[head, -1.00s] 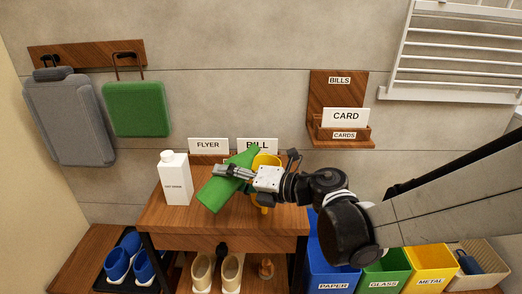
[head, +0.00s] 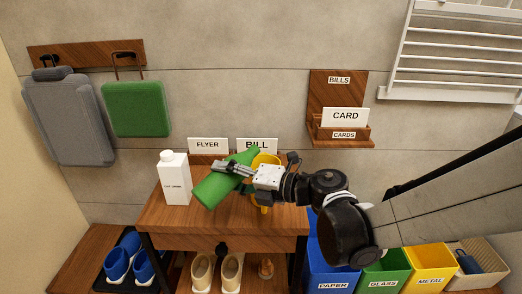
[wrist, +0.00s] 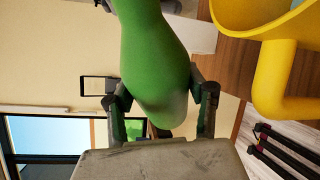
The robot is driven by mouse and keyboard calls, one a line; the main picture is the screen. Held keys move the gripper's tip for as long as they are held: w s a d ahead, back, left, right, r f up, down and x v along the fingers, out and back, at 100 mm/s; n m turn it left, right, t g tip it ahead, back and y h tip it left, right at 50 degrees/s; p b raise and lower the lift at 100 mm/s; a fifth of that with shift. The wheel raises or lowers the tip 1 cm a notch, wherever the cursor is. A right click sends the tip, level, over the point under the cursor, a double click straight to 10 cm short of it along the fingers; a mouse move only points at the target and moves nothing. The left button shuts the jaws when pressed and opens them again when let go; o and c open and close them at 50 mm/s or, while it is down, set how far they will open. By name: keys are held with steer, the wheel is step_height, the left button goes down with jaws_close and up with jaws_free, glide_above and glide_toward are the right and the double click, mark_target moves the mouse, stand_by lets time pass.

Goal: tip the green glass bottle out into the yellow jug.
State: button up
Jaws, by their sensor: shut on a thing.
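The green glass bottle (head: 214,188) is tilted well over in my gripper (head: 232,169), above the wooden table. Its wide end points to the lower left and its narrow end to the upper right, by the rim of the yellow jug (head: 265,160). My gripper is shut around the bottle's body. In the wrist view the bottle (wrist: 152,50) lies between my fingers (wrist: 160,100), and the jug (wrist: 273,85) is at the right with its handle and part of its rim showing. The bottle's mouth and any flow are not visible.
A white carton (head: 174,180) stands left of the bottle on the table (head: 165,222). Cards marked FLYER (head: 208,145) and BILL (head: 257,145) stand behind. Shoes sit below; blue, green and yellow bins (head: 430,262) stand at the lower right.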

mark_target(232, 160)
steer(key=shift+r, duration=0.3)
steer(key=shift+w+d+m+y+b, duration=0.3)
steer(key=shift+m+y+b, duration=0.2)
steer(key=shift+m+b, duration=0.3)
stand_by(0.3)
steer(key=shift+d+r+m+y, duration=0.1)
steer(key=shift+r+m+y, duration=0.3)
steer(key=shift+r+m, duration=0.8)
stand_by(0.5)
steer(key=shift+w+d+r+m+t+y, duration=0.15)
steer(key=shift+r+m+t+y, duration=0.1)
steer(key=shift+r+m, duration=0.35)
steer(key=shift+w+d+r+m+t+y, duration=0.15)
steer(key=shift+r+m+t, duration=0.15)
steer(key=shift+m, duration=0.4)
stand_by(1.2)
